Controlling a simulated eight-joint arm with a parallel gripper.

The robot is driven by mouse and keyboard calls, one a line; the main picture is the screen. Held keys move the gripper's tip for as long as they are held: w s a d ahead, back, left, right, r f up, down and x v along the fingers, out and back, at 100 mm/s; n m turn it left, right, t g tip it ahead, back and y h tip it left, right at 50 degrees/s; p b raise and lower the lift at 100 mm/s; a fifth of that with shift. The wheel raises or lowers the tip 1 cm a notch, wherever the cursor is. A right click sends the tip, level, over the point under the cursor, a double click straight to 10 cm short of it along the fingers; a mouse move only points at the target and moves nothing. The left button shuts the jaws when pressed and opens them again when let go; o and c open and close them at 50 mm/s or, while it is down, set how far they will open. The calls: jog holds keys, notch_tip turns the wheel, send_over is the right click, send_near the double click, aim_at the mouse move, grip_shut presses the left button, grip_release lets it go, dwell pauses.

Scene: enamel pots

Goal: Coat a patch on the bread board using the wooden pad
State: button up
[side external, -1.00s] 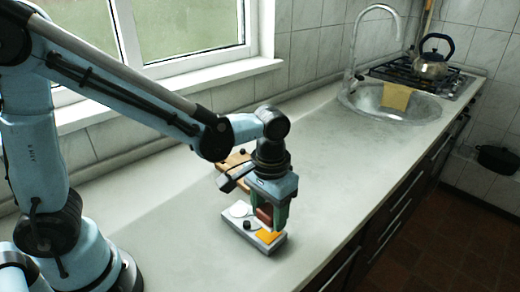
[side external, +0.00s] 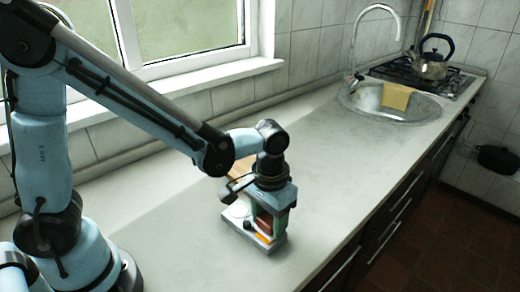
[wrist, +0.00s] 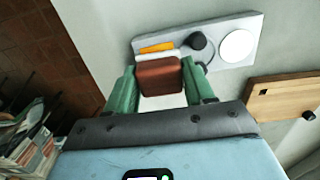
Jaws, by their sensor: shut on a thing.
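The wooden pad (wrist: 160,76) is a reddish-brown block, gripped between the two green fingers of my gripper (wrist: 158,80). A whitish edge shows along its far side. In the side view my gripper (side external: 265,226) points down over a grey tray (side external: 240,226). The tray (wrist: 225,25) carries an orange patch (wrist: 157,47), right beside the pad in the wrist view. I cannot tell whether the pad touches it. The bread board (wrist: 283,97) is light wood, at the right of the wrist view; in the side view it (side external: 241,170) is partly hidden behind my gripper.
A black knob (wrist: 196,41) and a white disc (wrist: 237,46) sit on the tray. Another small dark knob (wrist: 308,115) is on the board. The pale counter (side external: 330,170) is clear to the right, up to the sink (side external: 392,112).

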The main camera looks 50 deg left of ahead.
jog(key=shift+f, duration=0.6)
dwell(0.7)
dwell(0.5)
jog(key=shift+r, duration=3.55)
jog(key=shift+w+a+r, duration=0.1)
jog(key=shift+a+r, duration=0.05)
jog(key=shift+a, duration=0.05)
jog(key=a+r, duration=0.8)
jog(key=a, duration=0.3)
send_over(237, 162)
jog(key=shift+f, duration=6.85)
